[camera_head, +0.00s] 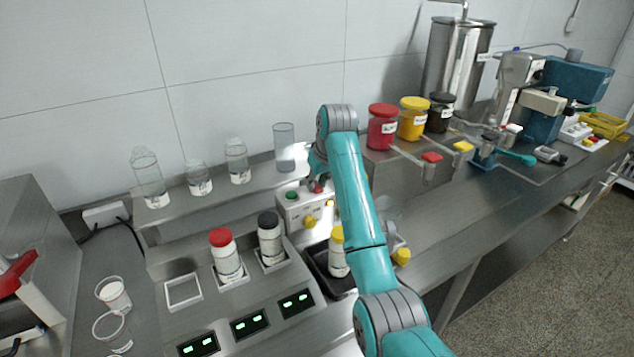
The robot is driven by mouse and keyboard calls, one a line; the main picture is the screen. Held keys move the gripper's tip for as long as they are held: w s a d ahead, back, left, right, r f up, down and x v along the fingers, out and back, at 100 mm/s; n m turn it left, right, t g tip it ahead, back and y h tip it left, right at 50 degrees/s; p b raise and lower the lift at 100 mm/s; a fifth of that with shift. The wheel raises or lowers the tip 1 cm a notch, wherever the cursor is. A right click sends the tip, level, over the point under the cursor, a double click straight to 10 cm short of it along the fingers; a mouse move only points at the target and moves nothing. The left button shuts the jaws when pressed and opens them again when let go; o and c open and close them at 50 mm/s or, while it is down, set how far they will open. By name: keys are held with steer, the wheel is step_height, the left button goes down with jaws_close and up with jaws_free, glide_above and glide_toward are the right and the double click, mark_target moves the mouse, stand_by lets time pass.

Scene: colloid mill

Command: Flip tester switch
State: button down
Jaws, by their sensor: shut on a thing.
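A light control box (290,214) stands in the middle of the bench, with a green button (292,196) on its top left and a yellow knob (310,221) on its front. A small red part (317,188) shows on its top right; I take this box to be the tester. My gripper (316,184) points down at the red part and is shut on it, as far as I can tell. My teal arm comes from the lower right and hides part of the gripper and the box's right side.
Red-capped (226,256), black-capped (270,240) and yellow-capped (338,254) bottles stand in front of the box. Red (382,128), yellow (413,120) and black (440,114) jars stand at right.

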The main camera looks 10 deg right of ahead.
steer(key=shift+w+a+r+g+h, duration=0.1)
steer(key=shift+w+g+h, duration=0.15)
steer(key=shift+g, duration=0.5)
steer(key=shift+w+a+g+h, duration=0.1)
steer(key=shift+g+h, duration=0.15)
steer(key=shift+g, duration=0.5)
steer(key=c, duration=1)
jaws_free()
steer(key=shift+o, duration=0.2)
step_height(320, 180, up, 10)
